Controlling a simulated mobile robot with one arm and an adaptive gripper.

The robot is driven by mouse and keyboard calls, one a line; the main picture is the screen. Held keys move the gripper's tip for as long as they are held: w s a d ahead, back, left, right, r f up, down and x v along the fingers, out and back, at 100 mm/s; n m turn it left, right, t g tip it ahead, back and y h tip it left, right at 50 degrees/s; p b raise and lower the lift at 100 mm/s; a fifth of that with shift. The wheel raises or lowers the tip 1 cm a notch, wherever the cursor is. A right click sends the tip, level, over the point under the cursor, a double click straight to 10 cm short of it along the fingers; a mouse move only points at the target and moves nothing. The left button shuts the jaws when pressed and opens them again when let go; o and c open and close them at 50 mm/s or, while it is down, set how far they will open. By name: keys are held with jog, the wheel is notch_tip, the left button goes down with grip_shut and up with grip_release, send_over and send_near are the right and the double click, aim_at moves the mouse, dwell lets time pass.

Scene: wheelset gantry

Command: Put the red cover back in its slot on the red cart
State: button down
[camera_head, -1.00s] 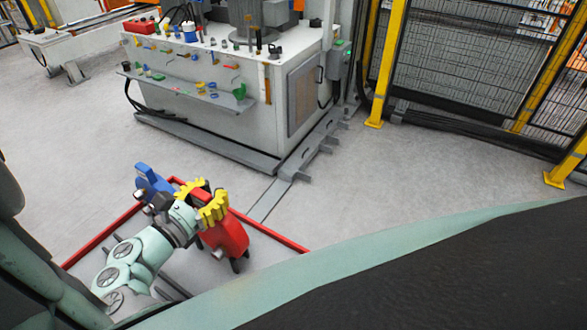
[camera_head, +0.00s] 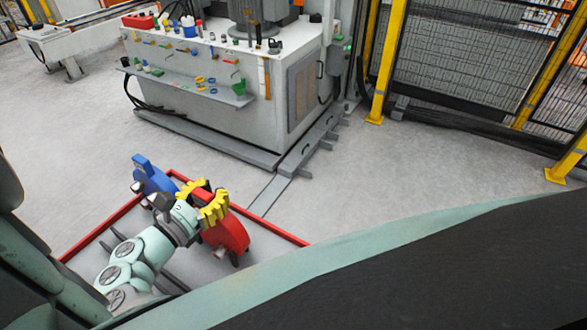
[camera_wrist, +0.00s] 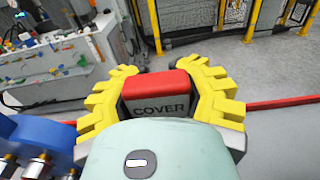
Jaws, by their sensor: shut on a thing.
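The red cover (camera_wrist: 161,84) is between the yellow fingers of my gripper (camera_wrist: 160,76) in the wrist view, with a grey face lettered COVER toward me. My gripper is shut on it. In the head view my gripper (camera_head: 204,197) is over the red cart (camera_head: 275,231), whose red rim shows around it. The slot is hidden, and I cannot tell whether the cover touches the cart.
A blue part (camera_head: 152,176) with metal fittings stands left of my gripper; it also shows in the wrist view (camera_wrist: 38,145), close by. A white machine cabinet (camera_head: 220,85) with a tool shelf is behind. Yellow-posted fencing (camera_head: 388,60) stands at the right. Grey floor between is clear.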

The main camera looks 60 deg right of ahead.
jog(key=shift+c, duration=2.3)
grip_release()
notch_tip(320, 180, up, 10)
